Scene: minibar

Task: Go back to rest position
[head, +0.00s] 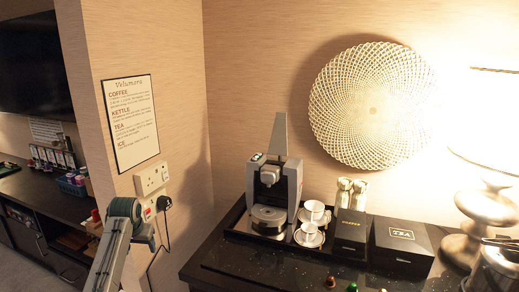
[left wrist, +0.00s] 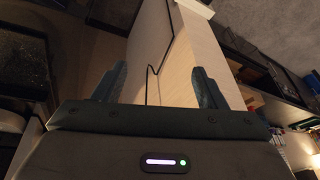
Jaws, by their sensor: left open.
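My left gripper (left wrist: 158,84) shows in the left wrist view with its two dark fingers spread apart and nothing between them. Beyond the fingers are the pale wall corner and a hanging black cable. In the head view my left arm rises from the bottom left, in front of the wall with the sockets, and its upper end is clear of the counter things. The fingertips are hard to make out there. My right gripper is not in view.
A coffee machine (head: 274,184), white cups (head: 313,210), a black tea box (head: 403,247) and a lamp (head: 487,207) stand on the dark counter (head: 225,262). A socket plate (head: 152,178) with a black plug and cable (head: 165,204) is close to my left arm.

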